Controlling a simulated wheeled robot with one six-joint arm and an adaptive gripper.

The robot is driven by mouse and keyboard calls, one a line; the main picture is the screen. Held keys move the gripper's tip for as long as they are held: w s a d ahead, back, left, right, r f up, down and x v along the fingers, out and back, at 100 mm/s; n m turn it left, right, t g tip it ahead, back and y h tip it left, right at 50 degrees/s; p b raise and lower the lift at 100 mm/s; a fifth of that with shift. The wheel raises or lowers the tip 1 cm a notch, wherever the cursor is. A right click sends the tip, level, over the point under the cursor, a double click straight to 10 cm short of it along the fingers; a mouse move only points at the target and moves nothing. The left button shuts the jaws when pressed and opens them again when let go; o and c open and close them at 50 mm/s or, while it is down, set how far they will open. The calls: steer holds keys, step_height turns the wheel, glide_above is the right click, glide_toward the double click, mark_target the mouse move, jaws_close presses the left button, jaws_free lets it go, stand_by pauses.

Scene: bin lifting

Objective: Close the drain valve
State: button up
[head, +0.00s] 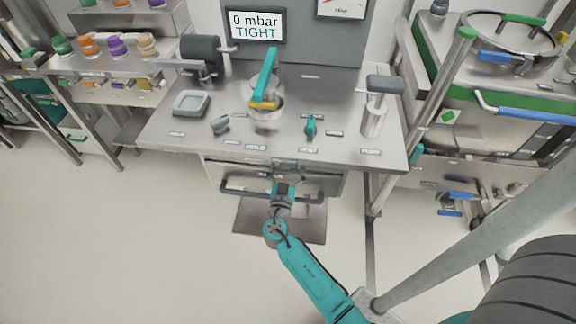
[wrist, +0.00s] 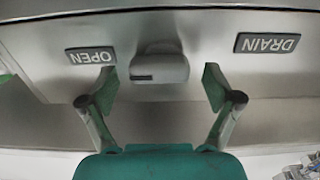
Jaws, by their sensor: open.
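The drain valve (wrist: 158,66) shows in the wrist view as a rounded grey knob with a dark slot mark at its left end. It sits on a metal panel between an OPEN label (wrist: 90,56) and a DRAIN label (wrist: 267,43), both upside down in this view. My gripper (wrist: 159,84) is open, with one finger on each side of the knob and a visible gap to each. In the head view my gripper (head: 288,172) is at the front edge of the bench, and I cannot make out the valve there.
The steel bench (head: 345,148) carries a grey dish (head: 191,103), a teal-handled clamp (head: 265,75) and a small teal valve (head: 310,125). A display (head: 256,25) reads 0 mbar TIGHT. A dark bar handle (head: 237,190) runs below the bench edge. The floor at left is clear.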

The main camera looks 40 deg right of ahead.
steer(key=shift+x, duration=0.95)
steer(key=c, duration=1.1)
steer(key=shift+c, duration=0.3)
